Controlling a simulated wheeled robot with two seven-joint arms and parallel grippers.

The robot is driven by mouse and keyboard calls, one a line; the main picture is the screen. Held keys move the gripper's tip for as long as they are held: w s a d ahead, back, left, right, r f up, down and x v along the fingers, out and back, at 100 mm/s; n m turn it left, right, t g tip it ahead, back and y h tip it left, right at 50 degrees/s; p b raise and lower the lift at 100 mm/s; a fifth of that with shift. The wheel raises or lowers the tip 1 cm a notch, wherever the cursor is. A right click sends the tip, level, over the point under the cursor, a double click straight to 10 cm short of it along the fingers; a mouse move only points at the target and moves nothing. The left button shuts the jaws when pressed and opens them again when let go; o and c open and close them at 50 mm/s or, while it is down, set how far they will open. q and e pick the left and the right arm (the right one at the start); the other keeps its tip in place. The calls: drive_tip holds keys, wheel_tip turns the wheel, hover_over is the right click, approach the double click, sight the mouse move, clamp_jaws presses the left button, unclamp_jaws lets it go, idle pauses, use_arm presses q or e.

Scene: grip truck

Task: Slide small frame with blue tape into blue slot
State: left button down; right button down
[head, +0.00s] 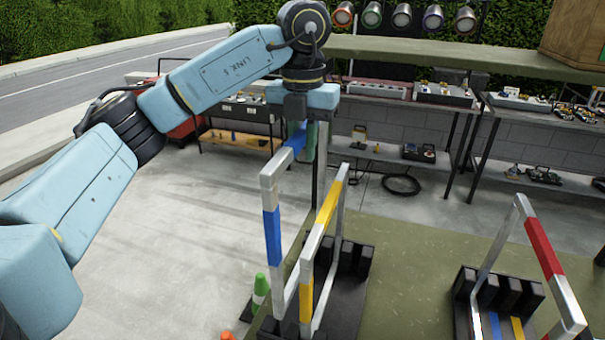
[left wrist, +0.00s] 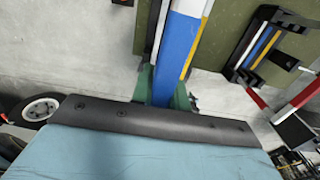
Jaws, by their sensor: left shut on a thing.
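The small frame with blue tape (head: 272,238) is a silver tube frame standing about upright. My left gripper (head: 303,138) is shut on its blue-taped top bar, which also shows between green fingers (left wrist: 165,90) in the left wrist view. The frame is beside a yellow-taped frame (head: 323,220) at the left black rack (head: 350,293). I cannot tell whether its lower end is clear of that rack. The blue slot strip (head: 494,326) is on the right black rack (head: 466,290), beside a yellow strip (head: 517,328). My right gripper is out of view.
A red-taped frame (head: 540,250) stands at the right rack.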

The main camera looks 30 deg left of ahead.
sight(302, 129)
use_arm(q)
wheel_tip(302, 129, up, 4)
drive_tip(key=shift+f+p, duration=0.1)
drive_tip(key=shift+p, duration=0.2)
drive_tip(key=shift+r+p, duration=0.35)
drive_tip(key=shift+r, duration=0.25)
wheel_tip(302, 129, up, 10)
drive_tip(key=p, duration=0.7)
drive_tip(key=shift+r+p, duration=0.2)
drive_tip(key=shift+p, duration=0.15)
idle(0.4)
idle(0.5)
